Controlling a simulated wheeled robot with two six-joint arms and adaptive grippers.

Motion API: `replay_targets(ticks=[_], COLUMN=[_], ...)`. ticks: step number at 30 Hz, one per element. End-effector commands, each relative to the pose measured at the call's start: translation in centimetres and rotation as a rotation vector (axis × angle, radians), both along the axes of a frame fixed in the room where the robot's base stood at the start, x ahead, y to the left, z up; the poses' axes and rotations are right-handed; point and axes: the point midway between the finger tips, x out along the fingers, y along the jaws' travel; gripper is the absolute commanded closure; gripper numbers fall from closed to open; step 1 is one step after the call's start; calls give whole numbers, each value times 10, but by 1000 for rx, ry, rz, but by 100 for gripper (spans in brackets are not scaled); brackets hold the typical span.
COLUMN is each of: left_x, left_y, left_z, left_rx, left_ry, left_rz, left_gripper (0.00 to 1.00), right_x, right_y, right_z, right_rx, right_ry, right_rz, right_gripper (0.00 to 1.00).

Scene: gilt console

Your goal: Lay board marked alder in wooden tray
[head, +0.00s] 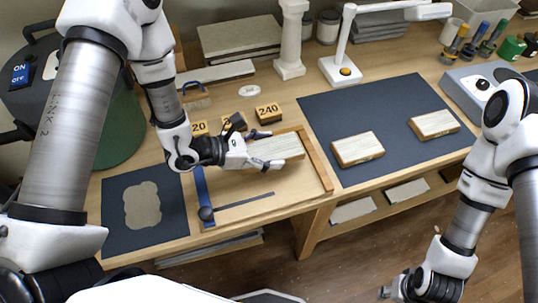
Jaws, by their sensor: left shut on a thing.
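My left gripper (268,150) is shut on a pale board (282,147). The board is at the back right part of the wooden tray (318,165), inside its rim as seen from here; whether it touches the tray floor is unclear. Two similar pale boards, a left one (357,149) and a right one (434,125), lie apart on the dark mat (385,105). No wood name is readable on any board. My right gripper (400,285) hangs low at the bottom right, away from the table; its finger opening is unclear.
A blue bar (203,190) and a thin dark strip (245,201) lie at the tray's left and front. Sanding blocks, one marked 240 (268,113), stand behind the tray. A white lamp (342,68) stands behind the mat. A grey box with a knob (480,85) is at right.

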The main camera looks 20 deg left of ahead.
Motion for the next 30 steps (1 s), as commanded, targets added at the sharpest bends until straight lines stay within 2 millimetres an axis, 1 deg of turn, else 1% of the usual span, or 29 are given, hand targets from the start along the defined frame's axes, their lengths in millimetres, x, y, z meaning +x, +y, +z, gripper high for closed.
replay_targets(ticks=[6,13,17,18,19,20,30], left_x=[0,0,0,0,0,0,0], left_y=[2,2,1,1,1,1,1], left_z=[-37,-36,-41,-39,-39,-39,-37], left_rx=[2,1,1,1,1,1,1], left_ry=[3,1,1,1,1,1,1], left_rz=[-1,-1,-1,-1,-1,-1,-1], left_gripper=[62,62,62,12,1,0,0], right_x=[0,0,0,0,0,0,0], right_y=[0,0,0,0,0,0,0], right_z=[-22,-19,-24,-23,-22,-22,-20], right_rx=[0,0,0,0,0,0,0], right_ry=[1,0,1,1,1,1,1], right_rz=[0,0,0,0,0,0,0], right_gripper=[60,60,60,60,60,60,60])
